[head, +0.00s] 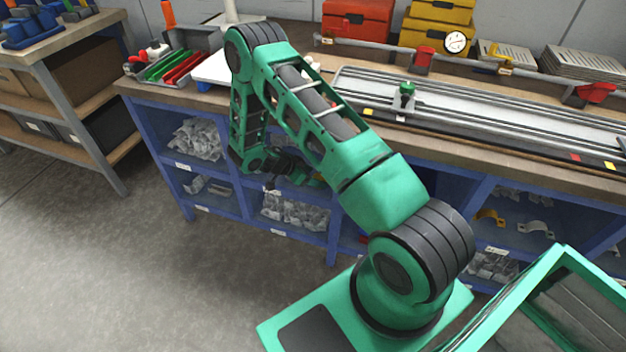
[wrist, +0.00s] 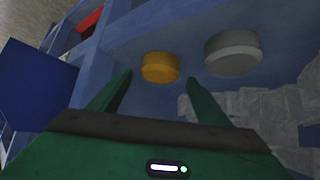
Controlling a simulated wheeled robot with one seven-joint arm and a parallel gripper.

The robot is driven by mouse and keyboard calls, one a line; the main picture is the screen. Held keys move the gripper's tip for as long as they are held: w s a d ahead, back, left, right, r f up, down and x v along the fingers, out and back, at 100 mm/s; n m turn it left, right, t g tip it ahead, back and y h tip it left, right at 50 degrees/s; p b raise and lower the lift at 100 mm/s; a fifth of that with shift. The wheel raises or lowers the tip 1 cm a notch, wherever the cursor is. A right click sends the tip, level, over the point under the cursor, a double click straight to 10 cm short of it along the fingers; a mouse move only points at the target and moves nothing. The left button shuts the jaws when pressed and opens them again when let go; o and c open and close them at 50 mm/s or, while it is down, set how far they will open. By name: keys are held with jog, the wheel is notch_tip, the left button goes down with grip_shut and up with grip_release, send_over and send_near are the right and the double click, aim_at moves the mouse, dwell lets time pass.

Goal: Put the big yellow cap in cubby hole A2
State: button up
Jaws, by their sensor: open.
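The yellow cap (wrist: 160,67) is a round, ribbed disc in the wrist view, on a blue surface inside a compartment. My gripper (wrist: 160,78) is open, its two green fingers on either side of the cap in the picture; I see no contact, and the cap seems to be just beyond the fingertips. In the head view my arm reaches down to the front of the blue cubby shelf (head: 337,242), and the cap cannot be made out there. The labels on the cubbies are too small to read, so I cannot tell which is A2.
A grey cap (wrist: 233,52) sits right of the yellow one. Grey bagged parts (wrist: 265,112) lie close to the right finger. A blue panel (wrist: 45,85) stands at left in the wrist view. The workbench (head: 480,165) with a long metal rail (head: 500,118) overhangs the cubbies.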

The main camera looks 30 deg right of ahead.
jog(key=v, duration=1)
